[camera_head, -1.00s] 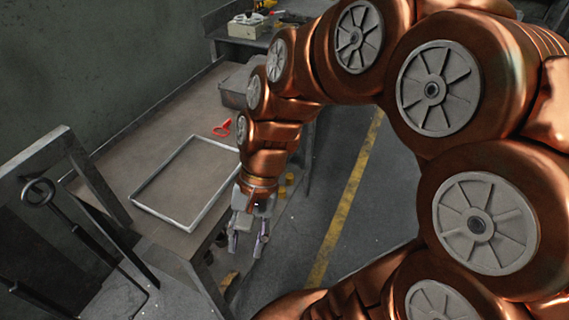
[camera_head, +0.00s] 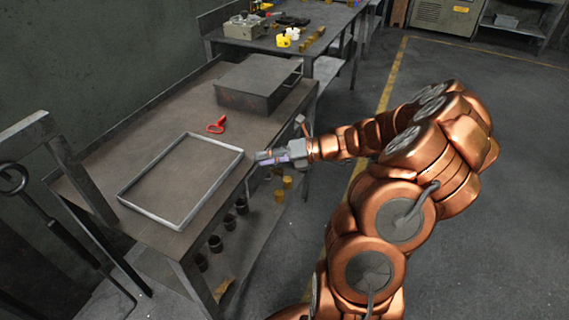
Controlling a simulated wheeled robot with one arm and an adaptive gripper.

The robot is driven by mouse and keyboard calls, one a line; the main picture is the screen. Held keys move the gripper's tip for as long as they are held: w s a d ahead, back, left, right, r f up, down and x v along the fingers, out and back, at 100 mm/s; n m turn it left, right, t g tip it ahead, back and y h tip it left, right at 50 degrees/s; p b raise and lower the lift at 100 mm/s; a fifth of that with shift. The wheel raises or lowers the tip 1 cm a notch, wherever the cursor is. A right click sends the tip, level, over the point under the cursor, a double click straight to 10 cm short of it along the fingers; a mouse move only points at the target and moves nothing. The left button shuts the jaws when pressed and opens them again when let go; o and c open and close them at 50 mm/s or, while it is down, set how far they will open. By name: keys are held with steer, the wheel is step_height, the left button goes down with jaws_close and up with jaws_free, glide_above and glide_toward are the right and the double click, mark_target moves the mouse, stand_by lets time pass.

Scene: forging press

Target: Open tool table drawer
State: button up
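The tool table (camera_head: 110,180) has a brown top and grey metal edges and runs along the wall on the left. A grey metal box (camera_head: 258,82) sits at its far end.
A metal frame (camera_head: 190,136) and a red tool (camera_head: 217,125) lie on the tabletop. Dark cups (camera_head: 229,221) and brass pieces (camera_head: 285,182) stand on the lower shelf. Another cluttered table (camera_head: 245,44) stands behind. The floor (camera_head: 500,170) to the right is clear.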

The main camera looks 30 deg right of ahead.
steer(key=d+f+m+t+h+b, duration=0.1)
steer(key=d+f+m+t+h, duration=0.1)
steer(key=d+f+m, duration=0.4)
steer(key=d+f+m+t+h, duration=0.2)
steer(key=d+f+m, duration=0.15)
steer(key=d, duration=0.45)
steer(key=shift+m, duration=0.45)
steer(key=shift+a+r+b+x, duration=0.1)
steer(key=shift+r+x, duration=0.1)
steer(key=shift+x, duration=1)
steer(key=shift+a+r+b+x, duration=0.1)
steer(key=shift+a+r+x, duration=0.1)
steer(key=shift+x, duration=1)
steer(key=shift+a+r+b+x, duration=0.1)
steer(key=shift+r+x, duration=0.1)
steer(key=shift+x, duration=0.95)
jaws_close()
steer(key=shift+d, duration=0.1)
